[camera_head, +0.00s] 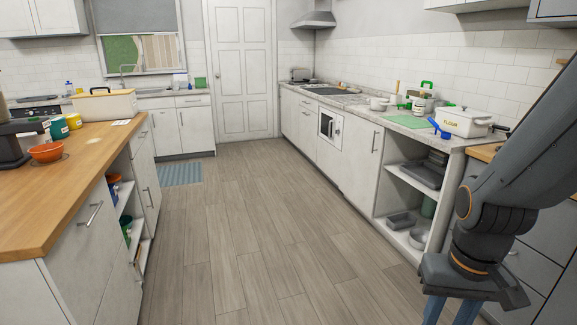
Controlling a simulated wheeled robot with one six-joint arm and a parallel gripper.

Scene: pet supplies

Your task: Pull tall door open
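A tall white panelled door (240,75) stands shut in the back wall, beyond the far end of the aisle. A white lower cabinet door (361,158) with an upright bar handle (375,143) is shut on the right side, between the microwave and the open shelves. I cannot tell for sure which door the task means. My gripper (452,310) hangs at the bottom right, well apart from both doors. Its blue fingers run out of the bottom edge, so their tips and anything between them are hidden.
The wooden floor (220,230) between the counters is clear. A wood-topped island (80,160) stands on the left. Open shelves (393,205) with pans and grey drawers (535,240) are close to my arm. A blue striped mat (181,174) lies near the sink.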

